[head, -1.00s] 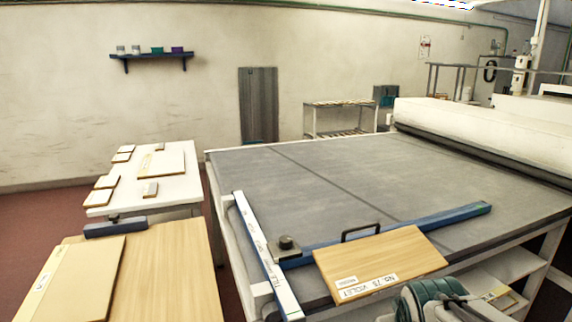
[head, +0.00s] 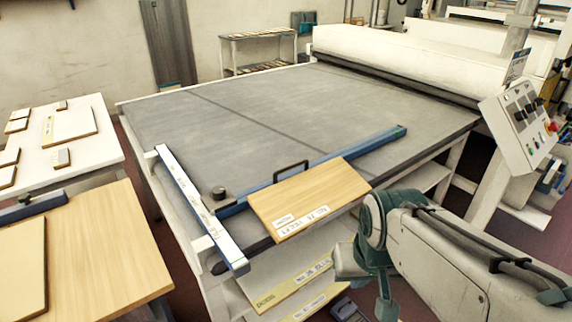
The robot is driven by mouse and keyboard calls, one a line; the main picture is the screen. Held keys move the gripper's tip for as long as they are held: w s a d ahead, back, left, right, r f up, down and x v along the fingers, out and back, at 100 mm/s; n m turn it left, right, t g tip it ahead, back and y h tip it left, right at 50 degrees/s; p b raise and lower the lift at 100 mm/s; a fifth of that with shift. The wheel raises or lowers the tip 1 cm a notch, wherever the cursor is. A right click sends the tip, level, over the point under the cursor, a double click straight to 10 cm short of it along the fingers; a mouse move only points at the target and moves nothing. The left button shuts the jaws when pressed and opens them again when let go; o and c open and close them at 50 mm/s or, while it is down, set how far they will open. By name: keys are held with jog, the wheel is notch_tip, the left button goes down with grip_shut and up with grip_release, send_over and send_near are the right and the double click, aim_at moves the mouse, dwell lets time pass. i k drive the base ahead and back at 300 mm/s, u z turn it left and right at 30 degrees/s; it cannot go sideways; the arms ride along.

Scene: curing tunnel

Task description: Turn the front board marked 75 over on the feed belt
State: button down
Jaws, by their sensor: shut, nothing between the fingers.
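The board marked 75 (head: 310,196) is a light wood panel lying flat at the front edge of the feed belt (head: 270,115), against the blue bar (head: 340,158). Its front edge reaches past the belt's edge and carries white labels, one reading "No 75 VIOLET". A black handle (head: 291,171) rises just behind the board on the bar side. My arm comes in from the right and bends down at a teal joint to the right of the board, apart from it. No gripper fingers show in the head view.
A white rail (head: 195,200) with a dark knob (head: 218,192) beside it borders the belt's left side. Labelled boards (head: 290,280) lie on a shelf below. A control panel (head: 525,120) stands at right. A wooden table (head: 100,250) is at left. The belt behind the bar is clear.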

aim_at(287, 209)
jog(key=z, duration=1)
jog(key=i, duration=0.8)
jog(key=u, duration=2.55)
